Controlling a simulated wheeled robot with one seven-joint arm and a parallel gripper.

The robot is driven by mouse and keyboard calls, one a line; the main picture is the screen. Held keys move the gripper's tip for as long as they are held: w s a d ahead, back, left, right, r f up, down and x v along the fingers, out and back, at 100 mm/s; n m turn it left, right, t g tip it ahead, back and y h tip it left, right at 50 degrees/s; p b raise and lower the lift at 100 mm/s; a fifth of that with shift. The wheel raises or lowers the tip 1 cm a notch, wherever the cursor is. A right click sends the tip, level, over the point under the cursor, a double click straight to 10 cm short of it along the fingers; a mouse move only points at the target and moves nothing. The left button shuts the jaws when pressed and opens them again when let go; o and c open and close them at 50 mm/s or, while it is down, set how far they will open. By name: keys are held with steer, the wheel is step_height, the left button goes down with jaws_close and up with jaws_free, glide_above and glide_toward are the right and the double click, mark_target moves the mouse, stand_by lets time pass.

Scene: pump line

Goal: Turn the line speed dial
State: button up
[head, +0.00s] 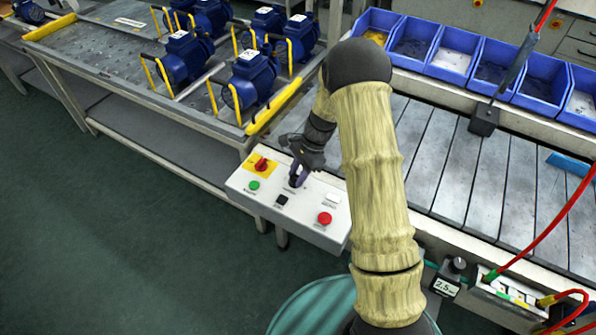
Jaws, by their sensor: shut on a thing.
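A light grey control box (236,181) stands at the end of the workbench, beside the conveyor. My gripper (298,175) points down onto the upper middle of its sloping face. It is shut on the line speed dial (293,183), a dark knob that the fingers mostly hide. The dial's pointer and markings are too small or covered to read. Around it on the box are a red rotary switch (262,163) on a yellow plate, a green button (254,185), a black square control (281,200), a white plate (333,198) and a red button (324,218).
Blue pumps (254,80) with yellow brackets stand on the workbench at the upper left. Blue bins (455,55) line the conveyor's (463,165) far side. A black knob (457,265) with a small display stands lower right, near red hoses (540,235). The green floor at left is clear.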

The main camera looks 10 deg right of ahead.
steer(key=n+p, duration=0.1)
steer(key=n, duration=0.1)
steer(key=n+g+h+p, duration=0.1)
steer(key=n, duration=0.1)
steer(key=shift+w+a+r, duration=0.1)
steer(key=shift+w+a, duration=0.05)
steer(key=shift+w, duration=0.05)
steer(key=n+g+h+p, duration=0.1)
steer(key=n, duration=0.4)
steer(key=shift+w+a, duration=0.1)
steer(key=shift+w, duration=0.05)
steer(key=o, duration=1)
steer(key=v, duration=0.5)
steer(key=b+v, duration=0.1)
steer(key=v, duration=1.1)
steer(key=shift+w+a, duration=0.3)
steer(key=shift+w, duration=0.15)
